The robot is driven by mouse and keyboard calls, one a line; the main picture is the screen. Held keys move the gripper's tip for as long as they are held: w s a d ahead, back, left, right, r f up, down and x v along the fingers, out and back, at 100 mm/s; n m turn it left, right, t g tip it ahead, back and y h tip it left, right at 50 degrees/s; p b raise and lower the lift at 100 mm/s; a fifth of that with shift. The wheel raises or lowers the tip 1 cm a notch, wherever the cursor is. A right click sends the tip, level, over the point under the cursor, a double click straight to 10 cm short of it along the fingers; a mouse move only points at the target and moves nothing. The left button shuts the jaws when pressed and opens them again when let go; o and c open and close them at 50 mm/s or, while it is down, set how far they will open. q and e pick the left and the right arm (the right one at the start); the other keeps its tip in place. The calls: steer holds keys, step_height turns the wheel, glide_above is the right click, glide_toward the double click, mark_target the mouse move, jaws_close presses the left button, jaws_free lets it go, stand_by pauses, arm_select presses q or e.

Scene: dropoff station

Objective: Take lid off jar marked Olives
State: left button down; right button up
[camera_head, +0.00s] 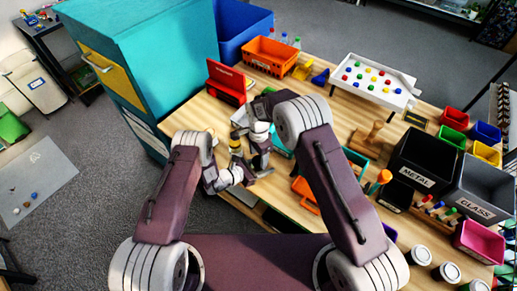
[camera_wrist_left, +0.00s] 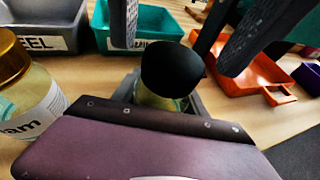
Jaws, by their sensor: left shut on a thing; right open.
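A jar (camera_wrist_left: 163,101) with a pale yellow-green body and a black lid (camera_wrist_left: 172,68) stands in the middle of the left wrist view; its label is hidden. My left gripper (camera_wrist_left: 166,97) is shut on this jar, with grey fingers on either side of it below the lid. Two dark fingers of my right gripper (camera_wrist_left: 190,32) hang apart above and beyond the lid, open, with the lid still on the jar. In the head view both grippers are close together over the table's left part, and arm links partly cover the jar.
A gold-lidded jar (camera_wrist_left: 22,95) with a label ending in "am" stands close at the left. A grey tray (camera_wrist_left: 50,36), a teal tray (camera_wrist_left: 152,30) and an orange tray (camera_wrist_left: 255,80) lie beyond. Black METAL (camera_head: 425,160) and grey GLASS (camera_head: 485,190) bins stand at the right.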

steer(key=shift+f, duration=0.65)
jaws_close()
steer(key=n, duration=1.1)
steer(key=shift+n, duration=0.4)
steer(key=n, duration=0.6)
steer(key=shift+n, duration=0.4)
steer(key=n, duration=0.6)
steer(key=shift+r, duration=0.1)
steer(key=n, duration=1.3)
steer(key=shift+n, duration=0.4)
steer(key=n, duration=1.2)
steer(key=shift+r+n, duration=0.1)
steer(key=shift+n, duration=0.3)
